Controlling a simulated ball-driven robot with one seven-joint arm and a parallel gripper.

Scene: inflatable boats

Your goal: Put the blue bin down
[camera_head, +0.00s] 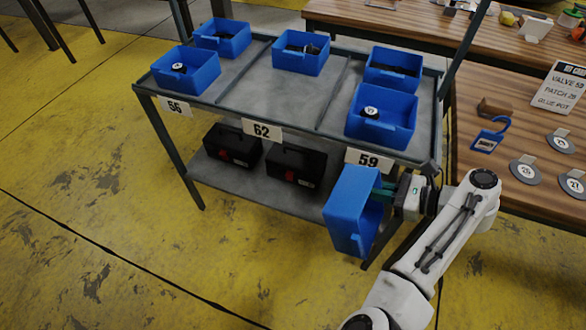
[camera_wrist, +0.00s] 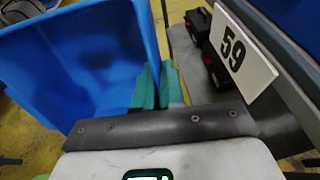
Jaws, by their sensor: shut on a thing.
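The blue bin (camera_head: 350,211) hangs in my gripper (camera_head: 392,197) in the head view, tipped on its side with its opening toward the right. It is in front of the shelf rack, just below the label 59. In the wrist view the blue bin (camera_wrist: 90,60) fills the left side. My gripper's green fingers (camera_wrist: 153,88) are shut on its wall, one on each side. The bin looks empty from what shows; part of its inside is hidden.
The rack's top shelf (camera_head: 240,97) holds several blue bins, some with black items inside, above labels 56, 62 and 59 (camera_head: 369,160). Two black cases (camera_head: 297,165) stand on its lower shelf. A wooden table (camera_head: 500,195) with round discs is at right.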

